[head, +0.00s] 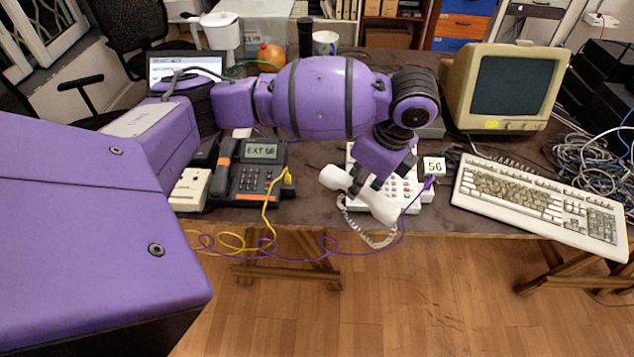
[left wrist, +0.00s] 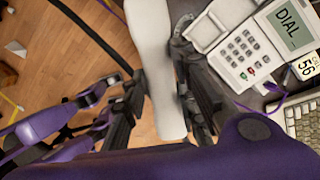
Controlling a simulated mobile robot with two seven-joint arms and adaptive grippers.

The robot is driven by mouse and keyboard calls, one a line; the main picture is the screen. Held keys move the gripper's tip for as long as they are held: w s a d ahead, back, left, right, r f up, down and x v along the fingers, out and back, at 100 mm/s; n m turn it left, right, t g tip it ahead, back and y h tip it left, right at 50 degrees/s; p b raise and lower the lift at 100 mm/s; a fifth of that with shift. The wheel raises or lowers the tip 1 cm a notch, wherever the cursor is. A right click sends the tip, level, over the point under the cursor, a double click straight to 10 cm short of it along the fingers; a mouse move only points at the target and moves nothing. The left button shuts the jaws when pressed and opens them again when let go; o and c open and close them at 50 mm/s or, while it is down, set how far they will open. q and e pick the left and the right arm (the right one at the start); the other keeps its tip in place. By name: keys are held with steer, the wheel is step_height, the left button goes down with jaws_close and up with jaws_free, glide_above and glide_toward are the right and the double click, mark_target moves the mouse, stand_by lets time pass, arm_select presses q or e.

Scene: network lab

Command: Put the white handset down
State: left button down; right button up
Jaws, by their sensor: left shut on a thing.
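My left gripper (head: 367,186) is shut on the white handset (head: 381,207), with its fingers on either side of the grip. In the left wrist view the handset (left wrist: 152,45) lies lengthwise between the fingers. It is tilted, in front of the white desk phone (head: 411,195), around the table's front edge; its exact height is unclear. Its coiled white cord hangs below the edge. The phone also shows in the left wrist view (left wrist: 239,50), its screen reading DIAL. My arm hides part of the phone. My right gripper is not in view.
A dark phone (head: 262,178) reading EXT 56 stands to the left, with a yellow cable. A label 56 (head: 433,167), a keyboard (head: 540,205) and an old monitor (head: 507,87) are to the right. A purple cable runs from the white phone. Open floor lies in front.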

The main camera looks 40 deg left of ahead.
arm_select(q)
steer(key=w+a+f+m, duration=0.3)
steer(key=a, duration=0.2)
steer(key=w+a+f+m+t+h, duration=0.1)
steer(key=w+a+f+m, duration=0.2)
steer(key=a+f+m, duration=0.1)
steer(key=w+a+f+m+h, duration=0.1)
steer(key=w+a+f+m, duration=0.1)
steer(key=a, duration=0.5)
steer(key=shift+w+f+m+t, duration=0.15)
steer(key=shift+w+f+m, duration=0.05)
steer(key=shift+f+m, duration=0.3)
steer(key=shift+w+f+m+t, duration=0.2)
steer(key=shift+f+m, duration=0.15)
steer(key=shift+m, duration=0.15)
steer(key=shift+w+a+f, duration=0.1)
steer(key=shift+a+f, duration=0.2)
steer(key=shift+f, duration=0.05)
steer(key=shift+a+f+b, duration=0.2)
steer(key=shift+f+b, duration=0.1)
steer(key=shift+f, duration=1.5)
steer(key=c, duration=1.4)
jaws_free()
steer(key=shift+f, duration=0.1)
